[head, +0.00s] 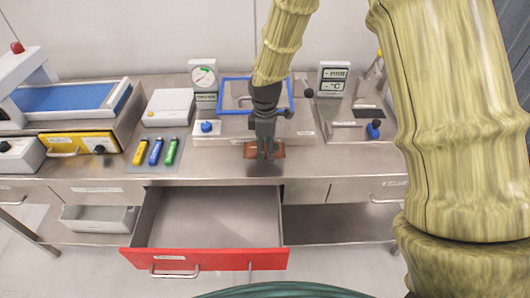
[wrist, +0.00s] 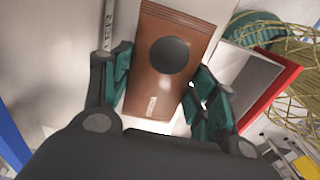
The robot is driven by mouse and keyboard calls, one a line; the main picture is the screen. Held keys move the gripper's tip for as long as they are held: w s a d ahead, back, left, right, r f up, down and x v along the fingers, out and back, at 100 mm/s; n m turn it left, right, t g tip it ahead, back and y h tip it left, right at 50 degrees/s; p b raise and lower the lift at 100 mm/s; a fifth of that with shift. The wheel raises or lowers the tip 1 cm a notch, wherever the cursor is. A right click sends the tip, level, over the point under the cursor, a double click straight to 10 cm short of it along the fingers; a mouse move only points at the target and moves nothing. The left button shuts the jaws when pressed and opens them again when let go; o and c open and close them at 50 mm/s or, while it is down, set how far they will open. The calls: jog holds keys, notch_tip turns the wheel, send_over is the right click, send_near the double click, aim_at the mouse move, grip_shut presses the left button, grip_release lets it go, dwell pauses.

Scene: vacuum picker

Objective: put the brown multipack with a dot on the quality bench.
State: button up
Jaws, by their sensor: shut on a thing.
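The brown multipack (head: 279,151) is in my gripper (head: 265,152), in front of the grey box with the blue-rimmed tray at mid-bench. In the wrist view the brown pack (wrist: 158,98) shows a large dark dot on its face and a small pale label. My gripper's green-padded fingers (wrist: 162,88) are shut on its two sides. In the head view the fingers hide part of the pack. A steel bench (head: 230,168) runs across the head view. I cannot read which part is the quality bench.
A red-fronted drawer (head: 205,259) stands open and looks empty below the bench front. Several coloured markers (head: 155,150) lie left, near a white box (head: 169,107) and a blue-belted machine (head: 70,97). A blue-rimmed tray (head: 233,81), a dial (head: 203,75) and a display (head: 333,78) stand behind.

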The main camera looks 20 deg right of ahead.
aim_at(265, 154)
jog(key=shift+f+p, duration=0.7)
jog(key=shift+f, duration=1)
jog(key=shift+f, duration=0.2)
jog(key=o, duration=1.1)
jog(key=shift+r, duration=0.3)
notch_tip(265, 154, up, 12)
jog(key=b, duration=0.3)
jog(key=shift+f, duration=0.1)
